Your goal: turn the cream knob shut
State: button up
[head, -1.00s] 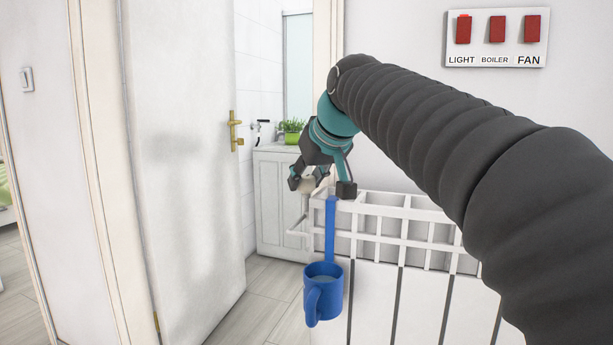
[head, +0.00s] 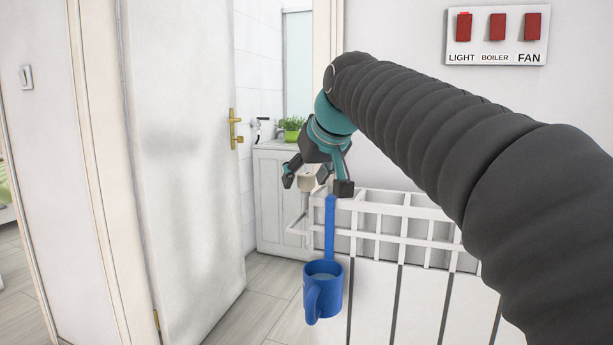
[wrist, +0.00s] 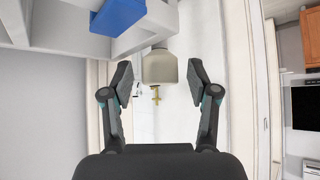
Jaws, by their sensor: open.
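The cream knob (head: 306,181) sits at the left end of the white radiator (head: 400,240), partly hidden by my gripper in the head view. In the wrist view the knob (wrist: 160,67) lies between and a little beyond the two fingertips, with a gap on each side.
A blue mug (head: 323,290) hangs by a blue strap (head: 331,225) on the radiator front, close to my gripper. A white door (head: 185,160) stands at the left. Red switches (head: 497,27) are on the wall. Floor shows between door and radiator.

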jog(key=v, duration=1.2)
jog(key=shift+d, duration=0.1)
